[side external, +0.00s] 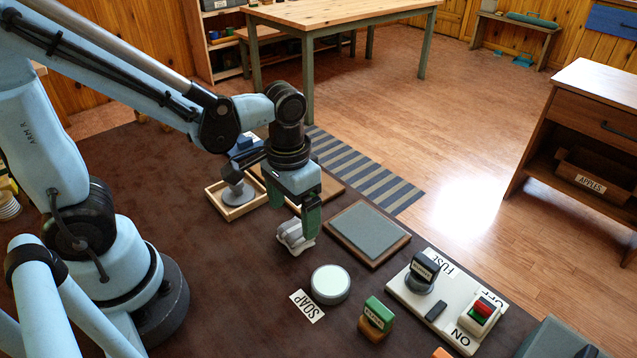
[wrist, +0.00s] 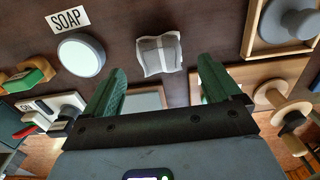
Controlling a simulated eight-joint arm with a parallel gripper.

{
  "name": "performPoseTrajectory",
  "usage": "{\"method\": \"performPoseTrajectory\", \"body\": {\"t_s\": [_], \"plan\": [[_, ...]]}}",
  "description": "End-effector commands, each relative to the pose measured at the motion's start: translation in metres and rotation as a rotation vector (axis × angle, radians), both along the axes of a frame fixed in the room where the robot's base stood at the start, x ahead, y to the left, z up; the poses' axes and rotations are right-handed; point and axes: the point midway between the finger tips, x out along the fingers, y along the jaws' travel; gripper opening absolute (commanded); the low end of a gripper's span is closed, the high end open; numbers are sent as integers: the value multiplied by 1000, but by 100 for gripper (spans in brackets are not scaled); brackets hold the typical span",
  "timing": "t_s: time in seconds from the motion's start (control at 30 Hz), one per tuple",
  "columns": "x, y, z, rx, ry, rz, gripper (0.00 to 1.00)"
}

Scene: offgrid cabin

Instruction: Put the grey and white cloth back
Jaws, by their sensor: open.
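The grey and white cloth (side external: 295,237) lies as a small folded bundle on the dark brown tabletop, below my gripper (side external: 296,212). In the wrist view the cloth (wrist: 159,53) is pale with a grey middle band, and lies just beyond the gap between my green fingers (wrist: 163,75). The fingers are spread wide with nothing between them. In the side view the near finger overlaps the cloth's top edge, so I cannot tell the exact height gap.
Right of the cloth is a wood-framed grey pad (side external: 369,230). A round pale dish (side external: 330,284) sits by the SOAP label (side external: 307,306). A green-topped block (side external: 376,318) and a switch panel (side external: 409,297) stand nearer. A wooden tray (side external: 232,211) holds a grey knobbed piece (side external: 238,194).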

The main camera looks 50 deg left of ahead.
Motion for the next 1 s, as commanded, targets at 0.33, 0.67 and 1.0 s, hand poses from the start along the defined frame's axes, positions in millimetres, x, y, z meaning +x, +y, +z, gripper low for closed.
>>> {"method": "performPoseTrajectory", "body": {"t_s": [0.33,0.67,1.0], "plan": [[-1,0,44,0,0,0,91],[-1,1,69,0,-1,0,91],[4,26,75,-23,-310,6,91]]}}
